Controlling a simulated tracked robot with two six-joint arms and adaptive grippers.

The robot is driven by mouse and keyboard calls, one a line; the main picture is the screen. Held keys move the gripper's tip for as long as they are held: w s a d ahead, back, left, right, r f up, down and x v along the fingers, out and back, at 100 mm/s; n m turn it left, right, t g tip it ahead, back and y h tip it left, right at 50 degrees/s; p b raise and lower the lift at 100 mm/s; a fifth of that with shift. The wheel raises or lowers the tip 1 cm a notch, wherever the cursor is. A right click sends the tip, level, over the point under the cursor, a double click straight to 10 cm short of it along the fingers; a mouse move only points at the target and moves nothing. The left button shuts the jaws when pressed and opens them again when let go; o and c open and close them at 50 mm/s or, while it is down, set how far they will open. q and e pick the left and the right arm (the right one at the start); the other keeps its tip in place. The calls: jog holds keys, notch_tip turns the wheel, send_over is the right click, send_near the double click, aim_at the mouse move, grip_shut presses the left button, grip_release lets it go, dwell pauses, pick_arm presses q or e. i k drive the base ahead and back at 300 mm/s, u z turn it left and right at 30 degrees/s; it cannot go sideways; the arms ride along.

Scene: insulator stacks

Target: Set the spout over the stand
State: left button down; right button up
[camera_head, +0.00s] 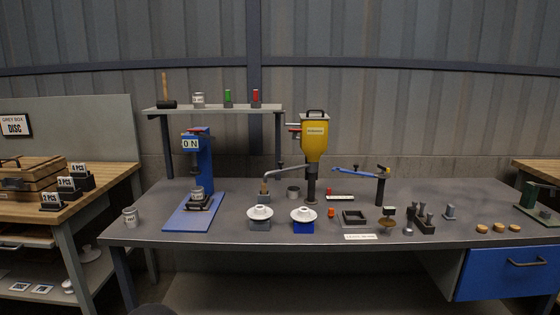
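The yellow hopper machine (315,138) stands on a dark post at the back middle of the grey bench. A thin grey spout (289,171) reaches left from its post and bends down at its left end. In front are a grey stand (259,225) and a blue stand (303,227), each with a white disc on top. Which one the task means by the stand is not clear. Neither gripper is in view.
A blue press (199,170) stands at the left on a blue plate. A shelf (213,108) holds a mallet and cans. A blue swing arm (357,172), a dark tray (354,219) and several small parts stand at the right. The bench's front left is mostly clear.

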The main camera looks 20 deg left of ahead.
aim_at(312, 167)
jog(key=i, duration=0.85)
